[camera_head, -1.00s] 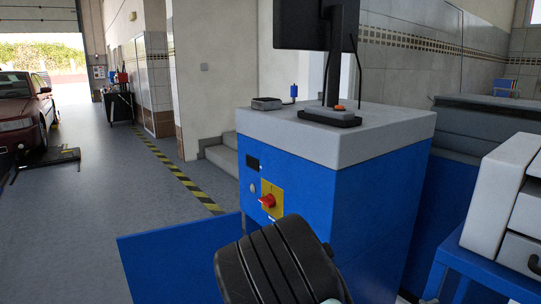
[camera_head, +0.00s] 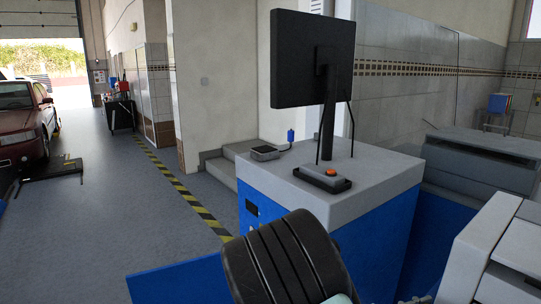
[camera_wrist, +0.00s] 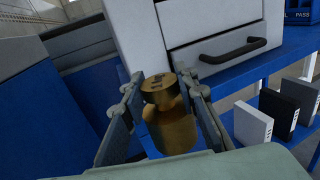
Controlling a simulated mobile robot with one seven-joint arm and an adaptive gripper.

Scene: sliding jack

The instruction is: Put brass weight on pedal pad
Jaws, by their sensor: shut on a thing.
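The brass weight (camera_wrist: 170,125), a gold-coloured cylinder with a narrower neck and a knob top, is between the fingers of my gripper (camera_wrist: 158,82) in the wrist view. The fingers are shut on it from both sides, and it looks roughly upright. In the head view neither the weight nor the gripper fingers show; my own dark arm part is at the bottom middle. I cannot pick out the pedal pad for certain in either view.
A white drawer unit (camera_wrist: 215,35) is close beyond the weight. Open floor lies left.

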